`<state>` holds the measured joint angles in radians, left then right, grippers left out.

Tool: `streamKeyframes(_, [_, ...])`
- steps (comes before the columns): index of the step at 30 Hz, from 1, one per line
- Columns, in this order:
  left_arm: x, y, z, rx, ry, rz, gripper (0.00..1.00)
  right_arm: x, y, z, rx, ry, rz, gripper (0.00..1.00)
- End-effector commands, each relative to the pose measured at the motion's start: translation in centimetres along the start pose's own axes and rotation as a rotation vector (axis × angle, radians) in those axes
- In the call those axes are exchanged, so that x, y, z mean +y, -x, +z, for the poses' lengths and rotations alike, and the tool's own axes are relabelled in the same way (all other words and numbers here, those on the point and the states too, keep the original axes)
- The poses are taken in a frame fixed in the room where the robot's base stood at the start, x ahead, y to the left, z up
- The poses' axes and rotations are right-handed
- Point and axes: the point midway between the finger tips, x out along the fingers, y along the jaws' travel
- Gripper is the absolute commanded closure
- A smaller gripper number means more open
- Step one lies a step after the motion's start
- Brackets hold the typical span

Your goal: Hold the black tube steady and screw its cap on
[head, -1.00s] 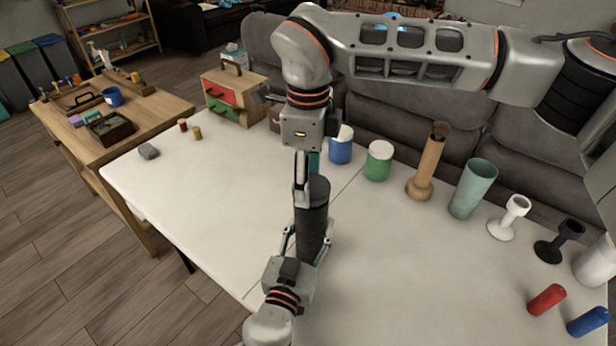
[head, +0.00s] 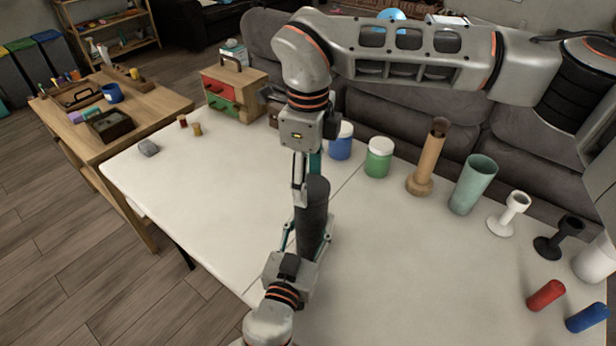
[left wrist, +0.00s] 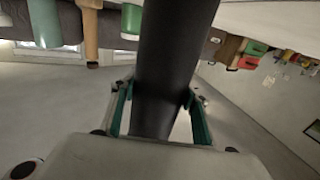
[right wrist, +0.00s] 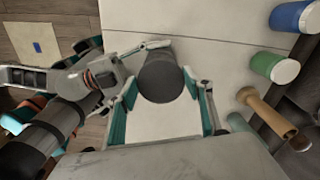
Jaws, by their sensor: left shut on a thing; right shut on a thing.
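The black tube (head: 311,222) stands upright on the white table. My left gripper (head: 305,245) is shut on its lower part; the left wrist view shows the tube (left wrist: 168,60) between the left gripper's fingers (left wrist: 160,108). My right gripper (head: 309,172) points down from above and is shut at the tube's top. In the right wrist view the dark round top (right wrist: 160,80) sits between the right gripper's fingers (right wrist: 160,88). The cap (head: 316,187) looks seated on the tube, in nearly the same black; I cannot tell how far it is screwed.
A blue jar (head: 341,142), a green jar (head: 378,158), a wooden stand (head: 425,165), a teal cup (head: 473,185) and red and blue cylinders (head: 546,295) stand or lie to the right.

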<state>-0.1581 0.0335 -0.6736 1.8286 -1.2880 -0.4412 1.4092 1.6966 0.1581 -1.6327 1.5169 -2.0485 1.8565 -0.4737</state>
Motion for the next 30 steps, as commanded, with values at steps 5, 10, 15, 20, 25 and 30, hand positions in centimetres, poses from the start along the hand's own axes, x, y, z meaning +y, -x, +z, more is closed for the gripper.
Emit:
streamKeyframes(5, [-0.02,-0.01,0.00,0.000,0.000,-0.001,1.00,-0.24,0.08,-0.01,-0.001,-0.296,-0.001,0.59])
streamKeyframes(10, [-0.02,0.00,0.02,0.000,0.000,0.000,1.00,-0.42,0.07,-0.10,-0.002,-0.603,0.000,0.59])
streamKeyframes(15, [-0.02,0.00,0.03,-0.001,0.000,0.000,1.00,-0.55,0.05,-0.25,-0.002,-0.910,0.000,0.59])
streamKeyframes(20, [-0.02,0.00,0.04,-0.001,0.000,0.000,1.00,-0.62,0.03,-0.42,-0.001,-1.199,0.001,0.59])
streamKeyframes(25, [-0.02,0.01,0.06,-0.001,0.000,-0.001,1.00,-0.62,-0.02,-0.64,0.000,-1.506,0.001,0.59])
streamKeyframes(30, [-0.04,0.01,0.07,-0.001,0.000,-0.001,1.00,-0.62,-0.04,-0.83,-0.001,-1.812,0.001,0.59])
